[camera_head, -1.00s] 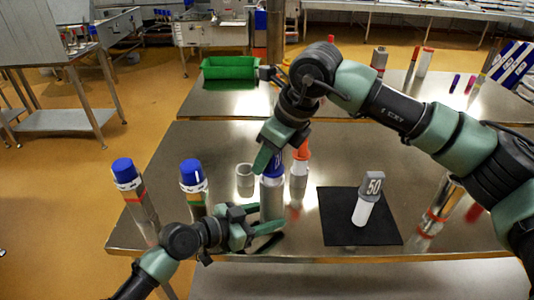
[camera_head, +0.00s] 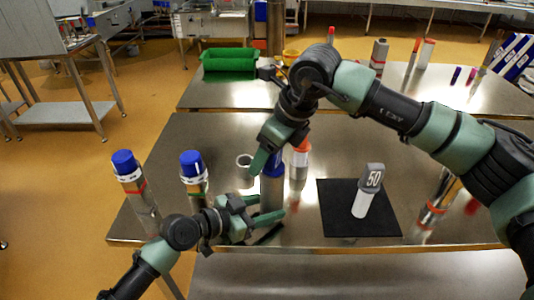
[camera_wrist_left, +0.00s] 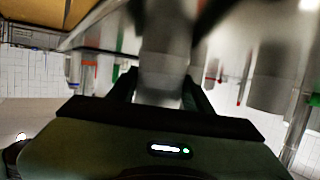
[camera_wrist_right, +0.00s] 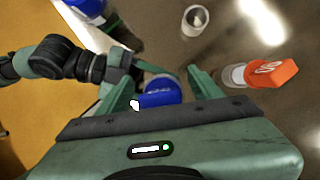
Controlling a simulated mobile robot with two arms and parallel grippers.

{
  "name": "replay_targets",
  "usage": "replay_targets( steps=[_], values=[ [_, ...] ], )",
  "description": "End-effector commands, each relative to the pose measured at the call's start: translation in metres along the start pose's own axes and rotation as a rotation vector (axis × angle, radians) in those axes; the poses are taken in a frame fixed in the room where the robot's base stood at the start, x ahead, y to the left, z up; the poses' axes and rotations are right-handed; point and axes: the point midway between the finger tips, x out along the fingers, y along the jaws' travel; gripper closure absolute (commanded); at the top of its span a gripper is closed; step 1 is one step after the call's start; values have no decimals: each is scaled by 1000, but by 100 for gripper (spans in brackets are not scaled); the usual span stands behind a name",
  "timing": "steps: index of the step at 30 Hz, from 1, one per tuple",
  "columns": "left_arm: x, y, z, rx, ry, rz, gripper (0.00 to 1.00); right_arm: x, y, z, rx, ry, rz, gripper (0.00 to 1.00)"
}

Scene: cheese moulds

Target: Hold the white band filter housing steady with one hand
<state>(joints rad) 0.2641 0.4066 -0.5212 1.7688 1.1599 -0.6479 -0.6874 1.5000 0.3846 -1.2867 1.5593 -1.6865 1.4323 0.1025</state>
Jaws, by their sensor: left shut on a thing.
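A metal filter housing (camera_head: 269,194) with a blue cap (camera_head: 276,168) stands upright near the table's middle front. Any white band on it is hard to make out now. My left gripper (camera_head: 266,212) is shut on its lower body; the grey cylinder also shows between the fingers in the left wrist view (camera_wrist_left: 163,75). My right gripper (camera_head: 277,148) is above, its fingers on either side of the blue cap. In the right wrist view the cap (camera_wrist_right: 160,92) sits between spread fingers, with gaps visible.
Two more blue-capped housings (camera_head: 131,183) (camera_head: 195,180) stand at the left. A small round cup (camera_head: 244,163) and an orange-topped piece (camera_head: 299,165) stand close by. A "50" piece (camera_head: 368,190) is on the black mat (camera_head: 340,222). A green bin (camera_head: 229,64) is behind.

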Motion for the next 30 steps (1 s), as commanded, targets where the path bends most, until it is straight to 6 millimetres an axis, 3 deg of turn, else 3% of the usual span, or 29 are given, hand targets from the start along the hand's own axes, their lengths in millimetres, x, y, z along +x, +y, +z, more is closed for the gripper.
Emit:
replay_targets(
  steps=[8,21,30],
  values=[
    [0,0,0,0,-1,1,73,-10,-1,0,0,-1,-2,35],
    [0,0,0,0,-1,0,73,-96,-1,0,0,-1,-2,35],
    [0,0,0,0,-1,1,73,-120,0,0,0,0,0,35]
  ],
)
